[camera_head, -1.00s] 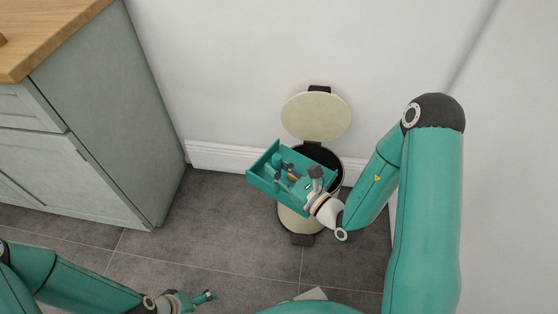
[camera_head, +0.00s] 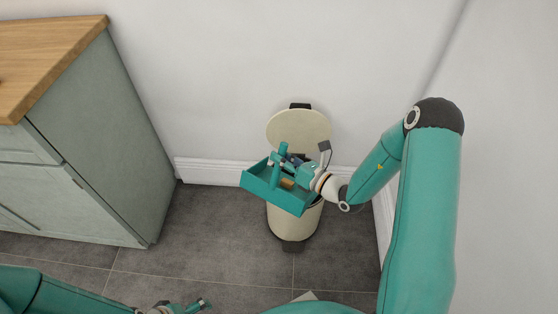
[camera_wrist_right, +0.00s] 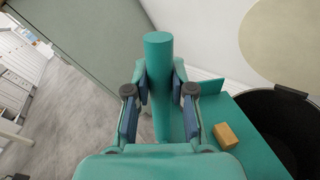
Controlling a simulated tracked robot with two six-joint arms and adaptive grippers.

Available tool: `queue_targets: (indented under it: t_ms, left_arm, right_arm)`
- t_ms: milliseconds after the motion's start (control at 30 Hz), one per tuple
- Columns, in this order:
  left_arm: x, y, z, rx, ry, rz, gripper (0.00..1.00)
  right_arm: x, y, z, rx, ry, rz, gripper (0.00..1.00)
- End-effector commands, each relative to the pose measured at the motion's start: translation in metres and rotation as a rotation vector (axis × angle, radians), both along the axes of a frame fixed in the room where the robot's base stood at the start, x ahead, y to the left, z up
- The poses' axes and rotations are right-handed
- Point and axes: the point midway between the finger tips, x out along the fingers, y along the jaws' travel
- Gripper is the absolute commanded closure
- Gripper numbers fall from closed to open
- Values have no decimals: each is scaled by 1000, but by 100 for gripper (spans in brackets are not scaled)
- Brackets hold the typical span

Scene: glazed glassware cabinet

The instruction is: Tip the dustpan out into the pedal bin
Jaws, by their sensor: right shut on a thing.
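A teal dustpan (camera_head: 260,187) is held over the pedal bin (camera_head: 289,222), tilted, its near side covering most of the bin's mouth. My right gripper (camera_head: 282,165) is shut on the dustpan's round teal handle, which stands up between the fingers in the right wrist view (camera_wrist_right: 158,75). A small tan block (camera_head: 287,184) lies in the pan; it also shows in the right wrist view (camera_wrist_right: 226,136). The cream bin's lid (camera_head: 298,128) is up, and its dark mouth (camera_wrist_right: 280,125) shows beside the pan. My left gripper (camera_head: 200,305) is low in the head view, away from the bin; its jaws are too small to read.
A grey-green cabinet (camera_head: 130,150) with a wooden top (camera_head: 50,55) stands at the left. A white wall with a skirting board (camera_head: 215,171) runs behind the bin. The grey tiled floor (camera_head: 215,225) between cabinet and bin is clear.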

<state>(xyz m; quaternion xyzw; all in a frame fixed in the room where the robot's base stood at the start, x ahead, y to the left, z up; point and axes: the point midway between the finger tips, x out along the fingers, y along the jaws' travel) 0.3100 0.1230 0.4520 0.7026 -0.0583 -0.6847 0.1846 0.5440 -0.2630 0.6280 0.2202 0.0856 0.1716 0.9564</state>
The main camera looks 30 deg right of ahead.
Motion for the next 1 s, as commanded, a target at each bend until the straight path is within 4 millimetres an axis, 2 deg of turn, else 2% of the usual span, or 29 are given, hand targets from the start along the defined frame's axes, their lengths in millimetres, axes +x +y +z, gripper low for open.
queue_targets:
  t_ms: [467,1000]
  left_arm:
    - [0,0,20,0,0,0,0]
    - [0,0,27,0,0,0,0]
  right_arm:
    - [25,-42,1,168,105,-1,100]
    - [50,-80,0,338,208,2,100]
